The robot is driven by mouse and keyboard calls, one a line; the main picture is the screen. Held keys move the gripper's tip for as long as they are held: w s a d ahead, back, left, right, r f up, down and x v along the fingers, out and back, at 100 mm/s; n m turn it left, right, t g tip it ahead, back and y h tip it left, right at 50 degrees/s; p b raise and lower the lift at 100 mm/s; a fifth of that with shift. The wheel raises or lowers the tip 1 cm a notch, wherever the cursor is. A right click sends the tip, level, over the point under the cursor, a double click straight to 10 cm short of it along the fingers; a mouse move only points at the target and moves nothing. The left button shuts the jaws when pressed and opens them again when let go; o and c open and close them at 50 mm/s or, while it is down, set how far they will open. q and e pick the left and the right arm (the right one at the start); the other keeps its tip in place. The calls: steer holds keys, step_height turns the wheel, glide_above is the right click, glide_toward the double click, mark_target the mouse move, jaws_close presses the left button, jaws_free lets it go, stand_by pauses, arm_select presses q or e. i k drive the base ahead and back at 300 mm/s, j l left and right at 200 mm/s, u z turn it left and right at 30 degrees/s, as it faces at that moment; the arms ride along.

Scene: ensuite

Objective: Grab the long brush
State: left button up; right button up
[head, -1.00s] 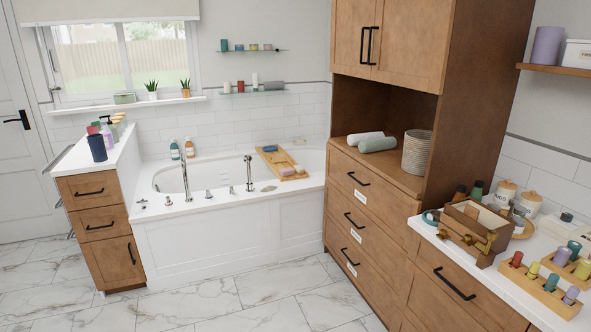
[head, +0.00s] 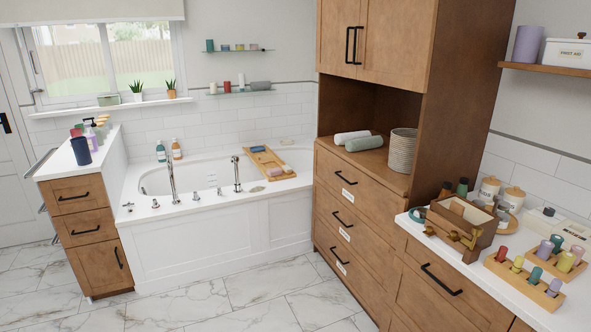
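I cannot pick out a long brush for certain in the head view. A wooden bath tray (head: 266,161) lies across the right part of the white bathtub (head: 190,178). It carries a small dark blue item (head: 258,149) and some small pale pinkish items too small to name. A wooden box (head: 461,226) with brass-coloured fittings stands on the right counter, and its contents are partly hidden. Neither of my grippers shows in the view.
A tall wooden cabinet (head: 372,40) holds rolled towels (head: 362,142) and a basket (head: 403,150) in its niche. Wooden racks of coloured bottles (head: 523,277) stand on the right counter. A drawer unit (head: 83,221) with bottles stands left. The marble floor (head: 190,308) in front is clear.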

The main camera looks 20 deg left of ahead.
mark_target(287, 170)
steer(key=i+j+z, duration=0.25)
steer(key=z, duration=0.2)
steer(key=i+j+z, duration=0.2)
steer(key=j+z, duration=0.2)
steer(key=i+j+z, duration=0.1)
steer(key=j, duration=0.3)
steer(key=i+j, duration=0.25)
steer(key=j, duration=0.15)
steer(key=i+j+z, duration=0.15)
steer(key=j, duration=0.25)
steer(key=i+j, duration=0.15)
steer(key=j, duration=0.25)
steer(key=i+j+z, duration=0.15)
steer(key=j, duration=0.3)
steer(key=i+j, duration=0.1)
steer(key=j, duration=0.3)
steer(key=i+j, duration=0.1)
steer(key=j, duration=0.25)
steer(key=i+j, duration=0.1)
steer(key=j, duration=0.3)
steer(key=i+j, duration=0.15)
steer(key=j, duration=0.2)
steer(key=i+j, duration=0.1)
steer(key=j, duration=0.3)
steer(key=i+j+z, duration=0.1)
steer(key=j, duration=0.25)
